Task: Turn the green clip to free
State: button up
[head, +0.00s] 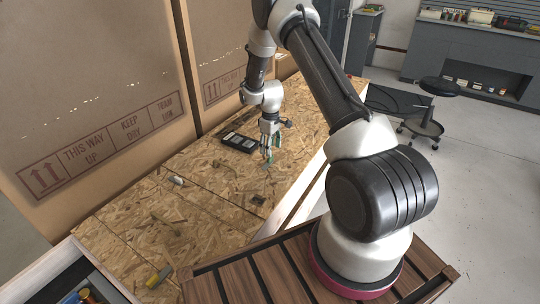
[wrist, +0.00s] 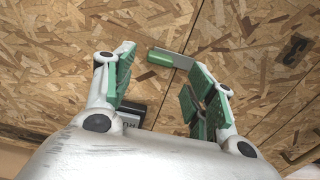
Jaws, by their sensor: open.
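The green clip (wrist: 160,57) shows in the wrist view as a small green block with a flat grey strip at its right end. It lies over the chipboard surface, seen between and just past my fingertips. My gripper (wrist: 163,66) is open, with green pads on both fingers, and nothing is held. In the head view my gripper (head: 269,150) points down close above the chipboard. The clip is too small there to tell apart from the green pads. Whether a finger touches the clip cannot be told.
A black case (head: 240,141) with a pale label lies beside my gripper. A small dark piece (head: 258,199) and a whitish piece (head: 176,180) lie on the chipboard (head: 210,215). Tall cardboard boxes (head: 90,90) stand along the left. A tray with tools (head: 85,292) is at the lower left.

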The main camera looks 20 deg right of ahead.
aim_at(268, 162)
jog(key=shift+f, duration=2.35)
jog(key=c, duration=1)
